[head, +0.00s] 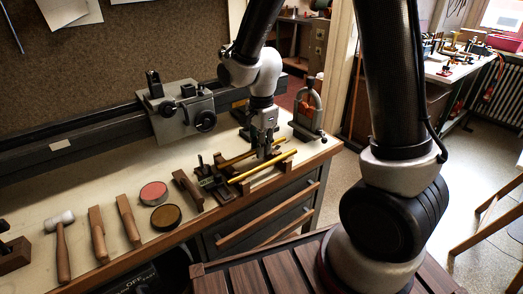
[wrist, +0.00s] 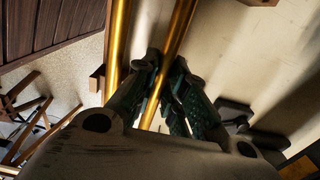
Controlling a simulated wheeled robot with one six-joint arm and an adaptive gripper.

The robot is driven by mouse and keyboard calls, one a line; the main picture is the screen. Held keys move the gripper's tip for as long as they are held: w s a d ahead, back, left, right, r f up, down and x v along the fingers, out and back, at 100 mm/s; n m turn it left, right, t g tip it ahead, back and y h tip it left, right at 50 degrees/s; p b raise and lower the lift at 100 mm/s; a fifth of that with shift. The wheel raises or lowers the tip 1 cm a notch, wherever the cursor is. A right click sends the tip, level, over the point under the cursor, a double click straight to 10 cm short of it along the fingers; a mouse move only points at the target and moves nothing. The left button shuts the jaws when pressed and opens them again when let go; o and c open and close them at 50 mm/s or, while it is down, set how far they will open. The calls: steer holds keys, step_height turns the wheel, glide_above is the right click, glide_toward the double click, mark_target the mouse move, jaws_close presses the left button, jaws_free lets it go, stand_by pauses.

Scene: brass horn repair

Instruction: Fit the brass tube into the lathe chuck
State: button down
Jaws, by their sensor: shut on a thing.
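Two brass tubes lie side by side on wooden supports near the bench's front right edge. The front brass tube (head: 264,167) also shows at the left in the wrist view (wrist: 117,45), outside my fingers. The rear brass tube (head: 236,159) runs between my fingers in the wrist view (wrist: 178,35). My gripper (head: 265,152) points down and is shut on this rear tube, which sits at or close to support height; I cannot tell whether it is lifted. The lathe (head: 180,109) stands along the bench's back. I cannot make out its chuck; my arm covers part of that area.
A red-and-grey clamp device (head: 308,108) stands right of my gripper. A small dark vice-like fixture (head: 211,180) is left of the tubes. A mallet (head: 61,245), wooden tools and two round tins (head: 165,216) lie further left. Bare bench top lies before the lathe.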

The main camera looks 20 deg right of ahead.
steer(key=shift+r, duration=1.85)
steer(key=shift+s, duration=0.1)
